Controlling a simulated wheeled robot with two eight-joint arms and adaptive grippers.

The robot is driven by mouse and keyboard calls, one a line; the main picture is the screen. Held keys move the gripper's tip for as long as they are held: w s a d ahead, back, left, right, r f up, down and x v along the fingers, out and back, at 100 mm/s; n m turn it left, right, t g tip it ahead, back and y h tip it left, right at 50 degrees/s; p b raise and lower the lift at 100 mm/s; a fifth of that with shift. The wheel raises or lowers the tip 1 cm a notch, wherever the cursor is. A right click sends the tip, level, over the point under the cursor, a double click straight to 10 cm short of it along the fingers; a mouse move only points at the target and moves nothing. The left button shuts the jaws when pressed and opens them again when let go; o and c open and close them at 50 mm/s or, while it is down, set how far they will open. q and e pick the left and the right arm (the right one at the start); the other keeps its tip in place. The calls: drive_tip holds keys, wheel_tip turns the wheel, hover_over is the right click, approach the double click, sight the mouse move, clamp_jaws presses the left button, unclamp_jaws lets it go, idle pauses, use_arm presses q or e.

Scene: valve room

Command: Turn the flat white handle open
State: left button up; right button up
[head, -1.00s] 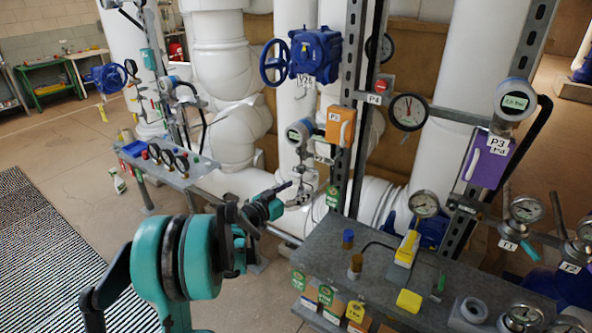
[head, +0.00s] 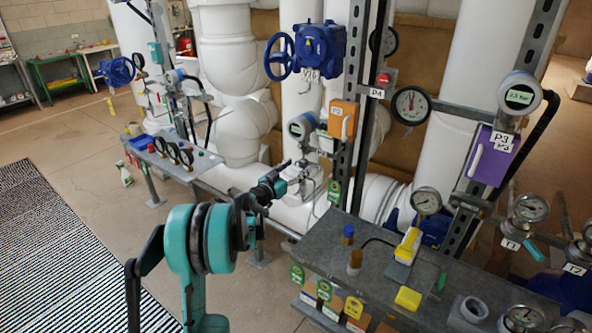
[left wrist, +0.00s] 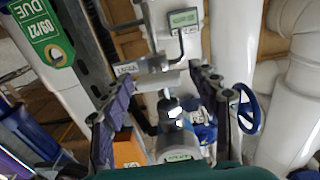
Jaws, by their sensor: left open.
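A pale flat bar (left wrist: 155,82) shows ahead of and between my left fingers in the left wrist view; it may be the flat white handle, but I cannot be sure. In the head view small pale fittings (head: 312,187) stand below the round transmitter (head: 301,127), just right of my left gripper (head: 284,177). The left gripper is open and empty, its two fingers spread wide in the left wrist view (left wrist: 160,88). Contact with the fittings cannot be judged. My right gripper is out of view.
An orange box (head: 342,119) and a purple box (head: 490,158), each with a white grip, hang on the frames. A blue handwheel (head: 268,57) is above. A grey bench (head: 375,262) with loose items stands right of my left arm.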

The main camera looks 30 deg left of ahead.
use_arm(q)
drive_tip(key=c, duration=1.2)
drive_tip(key=shift+o, duration=0.2)
drive_tip(key=n, duration=0.4)
drive_tip(key=shift+a+n, duration=0.1)
drive_tip(key=shift+n, duration=0.2)
drive_tip(key=n, duration=0.4)
drive_tip(key=shift+a, duration=0.1)
drive_tip(key=n, duration=0.5)
drive_tip(key=shift+f, duration=0.15)
drive_tip(key=shift+f+n, duration=0.1)
drive_tip(key=shift+n, duration=2)
